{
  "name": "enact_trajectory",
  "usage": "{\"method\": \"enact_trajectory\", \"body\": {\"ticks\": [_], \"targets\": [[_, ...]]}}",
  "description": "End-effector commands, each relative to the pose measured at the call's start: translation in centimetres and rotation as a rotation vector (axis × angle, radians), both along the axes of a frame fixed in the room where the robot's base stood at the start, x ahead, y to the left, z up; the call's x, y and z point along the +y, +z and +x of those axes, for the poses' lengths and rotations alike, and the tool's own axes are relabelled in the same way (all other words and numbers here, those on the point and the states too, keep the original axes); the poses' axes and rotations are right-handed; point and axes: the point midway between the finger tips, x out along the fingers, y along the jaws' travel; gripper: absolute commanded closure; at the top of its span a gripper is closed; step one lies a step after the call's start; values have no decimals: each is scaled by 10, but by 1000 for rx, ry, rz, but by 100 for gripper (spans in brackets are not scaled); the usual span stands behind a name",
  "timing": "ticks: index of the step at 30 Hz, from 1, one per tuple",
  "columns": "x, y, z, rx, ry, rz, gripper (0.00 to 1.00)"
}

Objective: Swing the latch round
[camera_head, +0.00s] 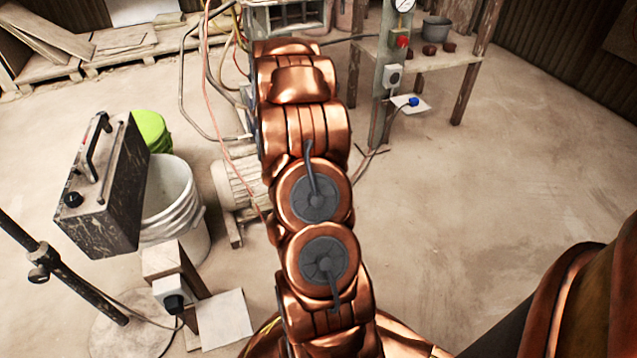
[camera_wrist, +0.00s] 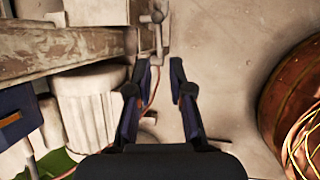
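In the wrist view, a small grey metal piece with a rounded knob (camera_wrist: 156,17) stands at the end of a long worn beam (camera_wrist: 60,52). It may be the latch, but I cannot tell for certain. In the head view, my arm reaches toward the press frame (camera_head: 288,15) at the top. It hides my gripper, and I cannot make out a latch there.
A pale ribbed motor (camera_wrist: 88,105) sits left of my gripper; it also shows in the head view (camera_head: 238,180). White buckets (camera_head: 175,205) and a dark box with a handle (camera_head: 103,190) stand left. A post with a red button (camera_head: 402,41) stands right. Floor at right is clear.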

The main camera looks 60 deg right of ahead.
Motion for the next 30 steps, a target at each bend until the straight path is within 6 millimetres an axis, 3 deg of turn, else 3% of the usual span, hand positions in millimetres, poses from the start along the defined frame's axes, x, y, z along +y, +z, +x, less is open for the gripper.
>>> {"method": "enact_trajectory", "body": {"ticks": [8,21,30], "targets": [[-9,-17,-1,4,17,1,79],[-34,-70,-2,1,14,0,79],[-37,-76,-3,2,15,0,79]]}}
